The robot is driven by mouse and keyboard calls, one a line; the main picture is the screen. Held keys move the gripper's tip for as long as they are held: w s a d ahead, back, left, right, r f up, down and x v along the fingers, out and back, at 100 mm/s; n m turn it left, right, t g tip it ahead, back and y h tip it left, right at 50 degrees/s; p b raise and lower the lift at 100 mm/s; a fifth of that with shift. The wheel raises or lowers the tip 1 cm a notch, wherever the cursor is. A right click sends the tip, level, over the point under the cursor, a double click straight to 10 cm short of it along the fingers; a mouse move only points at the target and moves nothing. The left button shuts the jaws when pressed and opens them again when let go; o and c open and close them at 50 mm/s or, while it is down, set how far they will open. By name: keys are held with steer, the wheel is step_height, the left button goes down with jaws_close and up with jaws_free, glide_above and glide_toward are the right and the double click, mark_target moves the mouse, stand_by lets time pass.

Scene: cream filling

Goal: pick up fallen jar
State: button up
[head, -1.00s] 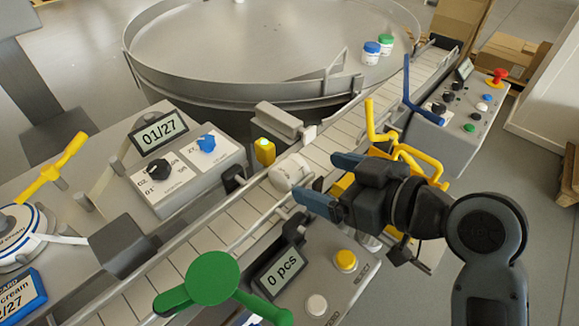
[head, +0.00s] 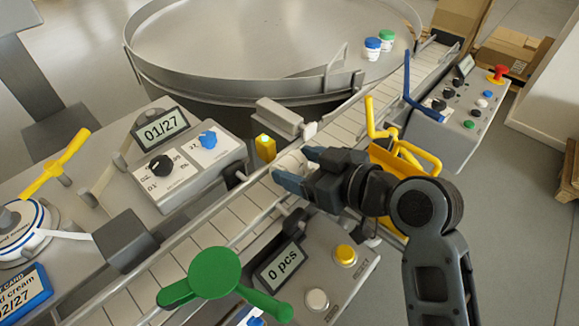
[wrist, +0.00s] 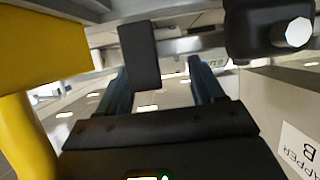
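The fallen jar (head: 290,162) is white and lies on its side on the conveyor (head: 240,212), near the middle of the head view. My gripper (head: 294,167) is low over the belt, with its two blue-grey fingers apart. The fingertips are at either side of the jar and partly hide it. I cannot tell whether they touch it. In the wrist view my gripper (wrist: 160,85) also shows its fingers apart; the jar is not clear there.
A yellow sensor block (head: 265,147) and a grey housing (head: 279,118) stand beside the belt's far side. Yellow bent handles (head: 415,155) are right of my gripper. A green knob (head: 214,273) stands in front. Upright jars (head: 373,48) stand on the round turntable (head: 240,45).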

steer(key=c, duration=0.7)
steer(key=shift+c, duration=0.2)
steer(key=shift+r, duration=0.15)
